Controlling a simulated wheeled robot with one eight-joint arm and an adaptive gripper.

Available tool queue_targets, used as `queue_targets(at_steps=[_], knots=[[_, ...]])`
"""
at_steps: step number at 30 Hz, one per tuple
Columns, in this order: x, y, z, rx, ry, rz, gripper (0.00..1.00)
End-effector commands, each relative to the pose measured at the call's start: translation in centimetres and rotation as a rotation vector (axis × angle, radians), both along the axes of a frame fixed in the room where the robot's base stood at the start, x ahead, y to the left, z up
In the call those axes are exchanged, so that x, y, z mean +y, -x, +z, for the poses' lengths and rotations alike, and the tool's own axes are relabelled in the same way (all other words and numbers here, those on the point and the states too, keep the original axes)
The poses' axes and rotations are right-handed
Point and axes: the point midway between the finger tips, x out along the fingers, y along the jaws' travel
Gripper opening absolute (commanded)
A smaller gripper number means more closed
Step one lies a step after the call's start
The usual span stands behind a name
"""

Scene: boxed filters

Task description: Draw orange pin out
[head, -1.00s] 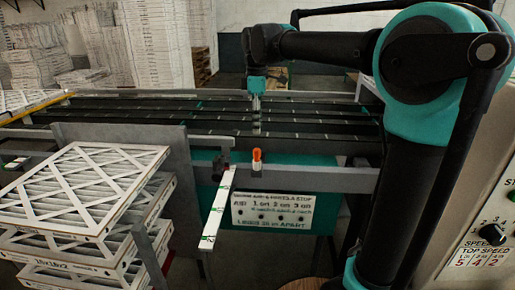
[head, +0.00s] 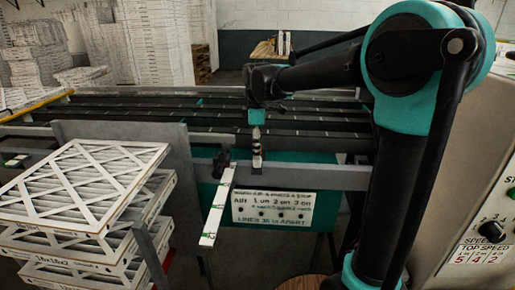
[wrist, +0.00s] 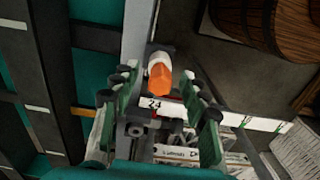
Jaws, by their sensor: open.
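The orange pin (wrist: 160,80) shows in the wrist view as an orange end with a white part beyond it. It lies between the two green-and-dark fingers of my gripper (wrist: 158,92), with gaps to both sides. In the head view my gripper (head: 257,158) points down over the rail at the pin's place and hides the pin. My gripper is open and no grip on the pin shows.
A white marked bar (head: 217,208) sticks out from the rail beside my gripper. A dark knob (head: 221,163) sits at its far end. Stacked boxed filters (head: 80,185) stand at left. The conveyor (head: 180,115) runs behind. A control panel (head: 490,215) is at right.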

Motion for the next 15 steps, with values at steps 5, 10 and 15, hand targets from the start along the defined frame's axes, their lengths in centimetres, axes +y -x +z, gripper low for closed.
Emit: queue_targets(at_steps=[5, 10, 15], knots=[[0.0, 0.0, 0.02, 0.0, 0.0, 0.0, 0.3], [0.0, 0.0, 0.03, 0.0, 0.0, 0.0, 0.09], [0.0, 0.0, 0.03, 0.0, 0.0, 0.0, 0.0]])
